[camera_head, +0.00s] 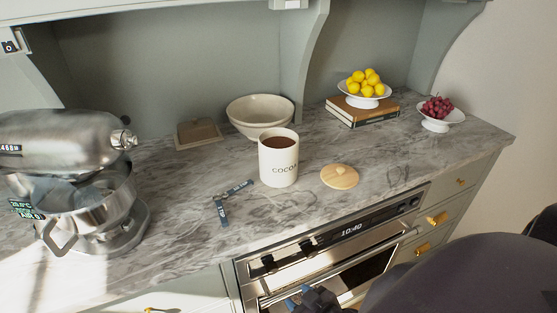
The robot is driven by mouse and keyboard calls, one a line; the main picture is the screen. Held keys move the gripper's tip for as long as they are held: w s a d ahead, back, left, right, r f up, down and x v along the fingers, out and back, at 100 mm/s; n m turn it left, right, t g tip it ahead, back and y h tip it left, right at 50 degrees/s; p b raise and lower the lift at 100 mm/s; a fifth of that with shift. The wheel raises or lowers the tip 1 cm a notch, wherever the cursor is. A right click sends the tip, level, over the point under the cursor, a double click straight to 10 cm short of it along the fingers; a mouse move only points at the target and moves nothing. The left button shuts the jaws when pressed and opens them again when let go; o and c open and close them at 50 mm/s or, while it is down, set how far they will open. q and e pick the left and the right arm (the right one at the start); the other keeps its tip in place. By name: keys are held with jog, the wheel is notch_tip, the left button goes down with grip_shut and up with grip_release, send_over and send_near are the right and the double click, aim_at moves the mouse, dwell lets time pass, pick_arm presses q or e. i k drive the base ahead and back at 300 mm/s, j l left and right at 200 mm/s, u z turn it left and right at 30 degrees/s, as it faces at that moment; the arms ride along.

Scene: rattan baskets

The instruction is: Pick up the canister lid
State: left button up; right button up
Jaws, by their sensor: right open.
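The canister lid (340,176) is a round, light wooden disc with a small knob. It lies flat on the marble counter, knob up, near the front edge. The white canister (278,168), marked "COCOA", stands open just left of the lid and holds brown powder. My right gripper (312,299) shows only in part at the bottom edge, in front of the oven and below the counter. It is open and well apart from the lid. My left gripper is not in view.
A steel stand mixer (75,180) fills the left side. Dark measuring spoons (233,198) lie left of the canister. Behind are a cream bowl (260,115), lemons on a white stand (367,101) over books, and grapes (437,107). The counter right of the lid is clear.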

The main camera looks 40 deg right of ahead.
aim_at(343, 176)
jog(key=z, duration=1.65)
jog(key=i+l+u, duration=0.1)
jog(key=l+u, duration=0.15)
jog(key=u, duration=0.2)
jog(key=l+u, duration=0.55)
jog(key=l, duration=0.2)
jog(key=i+l+u, duration=0.15)
jog(key=l, duration=0.25)
jog(key=l+u, duration=0.1)
jog(key=l, duration=0.8)
